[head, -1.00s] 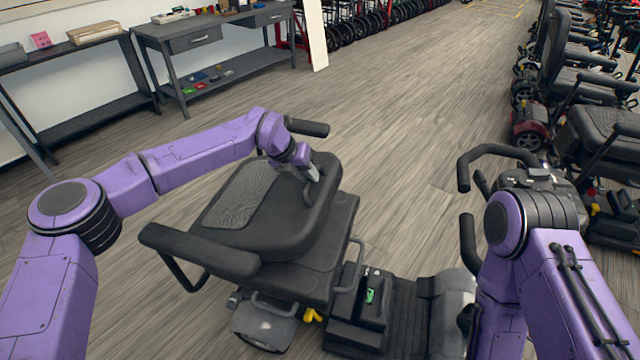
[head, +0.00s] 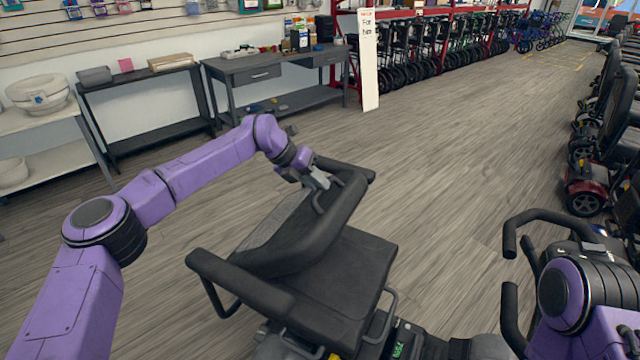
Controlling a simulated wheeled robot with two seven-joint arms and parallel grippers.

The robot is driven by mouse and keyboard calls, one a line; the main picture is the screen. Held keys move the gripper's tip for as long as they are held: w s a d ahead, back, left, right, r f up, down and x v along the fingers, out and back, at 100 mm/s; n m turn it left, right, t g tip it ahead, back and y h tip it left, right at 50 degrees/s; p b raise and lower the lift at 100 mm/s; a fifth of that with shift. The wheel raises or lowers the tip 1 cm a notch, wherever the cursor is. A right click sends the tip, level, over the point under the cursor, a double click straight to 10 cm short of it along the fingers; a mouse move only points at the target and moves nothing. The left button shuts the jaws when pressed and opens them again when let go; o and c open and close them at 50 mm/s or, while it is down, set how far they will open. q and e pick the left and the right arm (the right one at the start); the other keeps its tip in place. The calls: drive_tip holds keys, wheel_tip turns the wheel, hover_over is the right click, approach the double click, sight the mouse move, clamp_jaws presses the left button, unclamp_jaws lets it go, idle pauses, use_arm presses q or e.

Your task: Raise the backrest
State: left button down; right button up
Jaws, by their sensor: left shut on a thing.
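The black scooter's backrest (head: 318,232) is tilted partway up, leaning over the seat, with its edge towards me and a textured panel on its far side. My left gripper (head: 320,184) is shut on a part at the backrest's upper edge; the fingertips are partly hidden there. The flat black seat (head: 335,278) shows bare below the backrest. One armrest (head: 238,285) is on the near left and the other (head: 345,170) on the far side. My right arm comes in at the lower right, but its gripper is out of view.
The scooter's handlebar (head: 548,218) stands at the right, close to my right arm. More scooters (head: 590,190) line the right edge. A grey workbench (head: 270,75) and shelves stand along the back wall. The wooden floor beyond the scooter is clear.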

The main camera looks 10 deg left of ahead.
use_arm(q)
drive_tip(key=shift+a+f, duration=0.1)
drive_tip(key=shift+a, duration=0.1)
drive_tip(key=c, duration=1.1)
unclamp_jaws()
drive_tip(key=shift+o, duration=0.2)
drive_tip(key=shift+a, duration=0.1)
drive_tip(key=shift+r, duration=0.2)
drive_tip(key=b+v, duration=0.1)
drive_tip(key=v, duration=0.9)
drive_tip(key=shift+a+b, duration=0.2)
drive_tip(key=shift+b, duration=0.1)
drive_tip(key=shift+f, duration=0.1)
